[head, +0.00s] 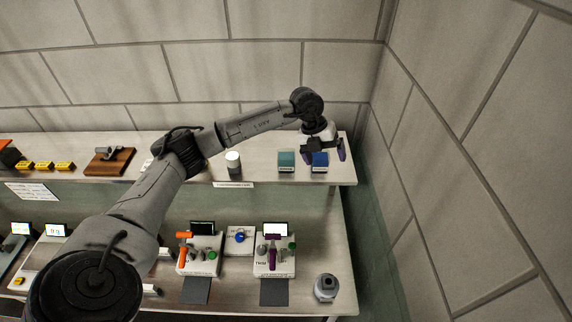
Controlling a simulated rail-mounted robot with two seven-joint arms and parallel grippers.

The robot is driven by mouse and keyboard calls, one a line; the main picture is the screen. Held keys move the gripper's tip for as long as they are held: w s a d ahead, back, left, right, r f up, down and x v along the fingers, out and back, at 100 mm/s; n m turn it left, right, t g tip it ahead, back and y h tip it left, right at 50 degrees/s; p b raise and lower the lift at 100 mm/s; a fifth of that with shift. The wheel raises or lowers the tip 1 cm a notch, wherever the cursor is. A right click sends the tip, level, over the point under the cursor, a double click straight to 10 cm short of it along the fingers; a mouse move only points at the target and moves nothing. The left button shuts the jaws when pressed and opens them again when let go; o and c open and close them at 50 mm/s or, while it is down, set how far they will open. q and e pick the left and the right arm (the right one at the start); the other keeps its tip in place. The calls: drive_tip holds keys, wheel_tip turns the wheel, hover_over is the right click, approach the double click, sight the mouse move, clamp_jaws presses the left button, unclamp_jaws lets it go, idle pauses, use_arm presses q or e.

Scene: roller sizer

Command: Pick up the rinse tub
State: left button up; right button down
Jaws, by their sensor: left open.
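Two small box-shaped tubs stand side by side near the right end of the upper shelf: a teal one (286,159) and a blue one (319,168). No readable label shows which is the rinse tub. My left arm reaches across from the lower left, and its left gripper (323,157) points down over the blue tub. Its dark fingers are open and spread to either side of that tub, partly covering it. I cannot tell whether they touch it. The teal tub is just left of the gripper. My right gripper is not in view.
The lower bench holds several small devices, one with a purple part (273,252), and a grey round object (326,288). Walls rise behind and at right.

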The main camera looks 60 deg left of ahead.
use_arm(q)
drive_tip(key=s+a+r+n+g+y, duration=0.1)
drive_tip(key=s+a+r+n+y, duration=0.1)
drive_tip(key=a, duration=0.4)
drive_tip(key=s+a+r+n+g+y, duration=0.1)
drive_tip(key=s+a+r+y, duration=0.15)
drive_tip(key=a, duration=0.35)
drive_tip(key=p, duration=0.1)
approach(286, 158)
drive_tip(key=shift+s+d+f+g+h, duration=0.15)
drive_tip(key=shift+d+f, duration=0.1)
drive_tip(key=shift+d, duration=0.25)
drive_tip(key=shift+s+d+f+g+h, duration=0.15)
drive_tip(key=shift+s+d+f, duration=0.1)
drive_tip(key=shift+d, duration=0.3)
drive_tip(key=shift+f, duration=0.7)
drive_tip(key=shift+f+p, duration=0.25)
drive_tip(key=shift+p, duration=0.1)
wheel_tip(286, 158, down, 3)
drive_tip(key=shift+f+p, duration=0.1)
drive_tip(key=shift+p, duration=0.7)
drive_tip(key=shift+f, duration=0.75)
drive_tip(key=c, duration=1)
drive_tip(key=shift+c, duration=0.3)
